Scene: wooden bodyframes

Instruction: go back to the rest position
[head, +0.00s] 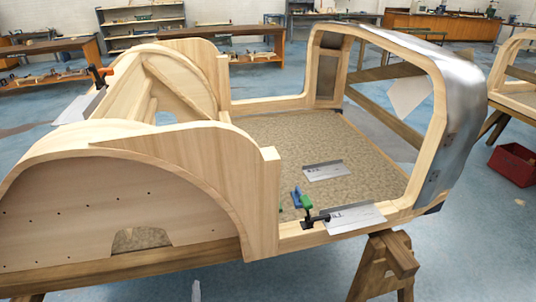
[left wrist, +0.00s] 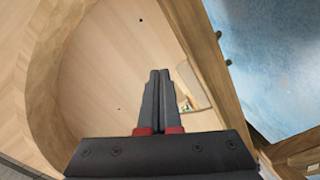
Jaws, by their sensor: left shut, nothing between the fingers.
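My left gripper (left wrist: 156,75) shows in the left wrist view with its two dark fingers together and nothing between them. Beyond it in that view are a pale wooden panel (left wrist: 105,65) and a curved wooden rim. I cannot clearly make out either gripper in the head view. The wooden bodyframe (head: 264,205) fills the middle of the head view, with rounded wheel arches at left and a metal-clad curved back (head: 455,110) at right. My right gripper is not in view.
Another card (head: 324,171) lies on the frame floor. A wooden trestle (head: 385,265) stands below. A red bin (head: 513,164) sits at right. Benches line the back.

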